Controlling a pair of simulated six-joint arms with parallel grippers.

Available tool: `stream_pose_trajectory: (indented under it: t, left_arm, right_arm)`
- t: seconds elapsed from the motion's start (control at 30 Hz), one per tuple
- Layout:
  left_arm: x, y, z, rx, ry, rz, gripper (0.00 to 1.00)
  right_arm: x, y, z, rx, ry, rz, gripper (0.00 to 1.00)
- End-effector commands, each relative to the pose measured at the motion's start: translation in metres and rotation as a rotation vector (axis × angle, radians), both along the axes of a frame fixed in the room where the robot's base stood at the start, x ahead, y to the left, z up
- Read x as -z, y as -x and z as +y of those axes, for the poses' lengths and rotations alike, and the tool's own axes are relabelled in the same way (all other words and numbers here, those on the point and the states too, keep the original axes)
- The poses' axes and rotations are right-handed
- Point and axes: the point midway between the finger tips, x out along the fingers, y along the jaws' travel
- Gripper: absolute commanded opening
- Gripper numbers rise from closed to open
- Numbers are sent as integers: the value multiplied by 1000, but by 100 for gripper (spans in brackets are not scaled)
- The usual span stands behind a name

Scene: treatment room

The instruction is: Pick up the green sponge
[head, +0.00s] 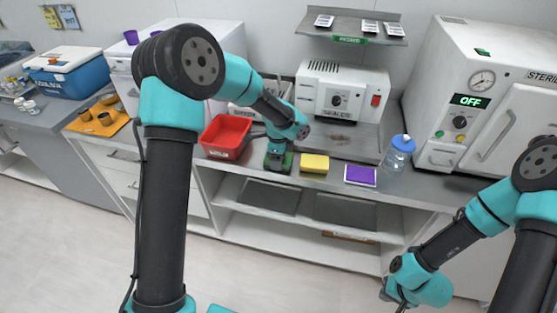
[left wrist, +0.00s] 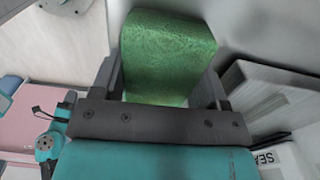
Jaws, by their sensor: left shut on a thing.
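The green sponge (left wrist: 168,55) fills the space between the fingers of my left gripper (left wrist: 165,88) in the left wrist view, with a finger against each side. In the head view my left gripper (head: 278,168) points down at the counter, between the red bin and the yellow sponge. Only slivers of green show around it there, and I cannot tell whether the sponge still touches the counter. My right gripper (head: 396,297) hangs low at the bottom right, in front of the shelves. Its fingers are too small and hidden to read.
A red bin (head: 226,136) stands left of my left gripper. The sealer (head: 340,92) and sterilizer (head: 490,100) stand behind.

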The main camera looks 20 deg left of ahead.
Motion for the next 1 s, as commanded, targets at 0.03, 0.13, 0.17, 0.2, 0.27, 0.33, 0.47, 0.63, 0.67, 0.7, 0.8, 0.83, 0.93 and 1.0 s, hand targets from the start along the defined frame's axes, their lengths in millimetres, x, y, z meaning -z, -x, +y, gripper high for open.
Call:
stream_pose_trajectory:
  t: [0.03, 0.13, 0.17, 0.2, 0.27, 0.33, 0.47, 0.63, 0.67, 0.7, 0.8, 0.83, 0.93, 1.0]
  left_arm:
    - [0, 0, 0, 0, 0, 0, 46]
    - [0, 0, 0, 0, 0, 0, 46]
    - [0, 0, 0, 0, 0, 0, 46]
    - [-1, 0, 0, 0, 0, -1, 46]
    - [-3, 0, 0, 0, 0, -1, 46]
    - [-7, 0, 0, 0, 0, -2, 46]
    - [-19, -1, 0, 1, 0, -3, 46]
    - [-37, -1, 0, 0, 0, -3, 46]
    - [-37, 3, -2, 2, -1, -1, 46]
    - [-37, 9, -3, 2, -1, 0, 46]
    - [-38, 22, -7, 1, -1, 1, 46]
    - [-38, 26, -9, 2, 0, 0, 46]
    - [-40, 43, -15, 4, -1, 0, 46]
    - [-42, 58, -20, 3, -1, 0, 46]
  right_arm:
    - [0, 0, 0, 0, 0, 0, 0]
    - [0, 0, 0, 0, 0, 0, 0]
    - [0, 0, 0, 0, 0, 0, 0]
    - [0, 0, 0, 0, 0, 0, 0]
    - [0, 0, 0, 0, 0, 0, 0]
    - [0, 0, 0, 0, 0, 0, 0]
    - [0, 0, 0, 0, 0, 0, 0]
    - [0, 0, 0, 0, 0, 0, 0]
    - [0, 0, 0, 0, 0, 0, 0]
    - [0, 0, 0, 0, 0, 0, 0]
    - [0, 0, 0, 0, 0, 0, 0]
    - [0, 0, 0, 0, 0, 0, 0]
    - [0, 0, 0, 0, 0, 0, 0]
    - [0, 0, 0, 0, 0, 0, 0]
